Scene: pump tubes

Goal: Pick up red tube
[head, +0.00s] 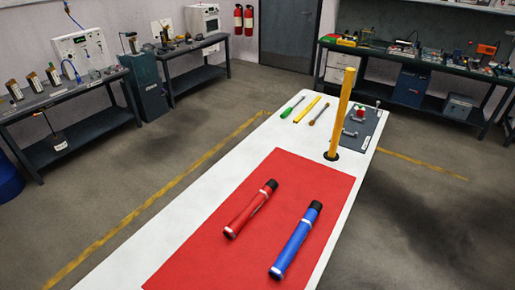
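A red tube (249,212) with a black cap at its far end and light bands lies on a red mat (190,257) on the white table. It lies slantwise, its capped end pointing away and to the right. A blue tube (294,245) of like shape lies to its right on the same mat, roughly parallel and apart from it. Neither of my grippers shows in the head view.
A yellow post (342,112) stands upright on the white table (262,135) beyond the mat. Behind it lie a green-handled tool (287,112), a yellow strip (307,109), another tool (320,114) and a dark plate (362,128) with fittings. Benches line the walls.

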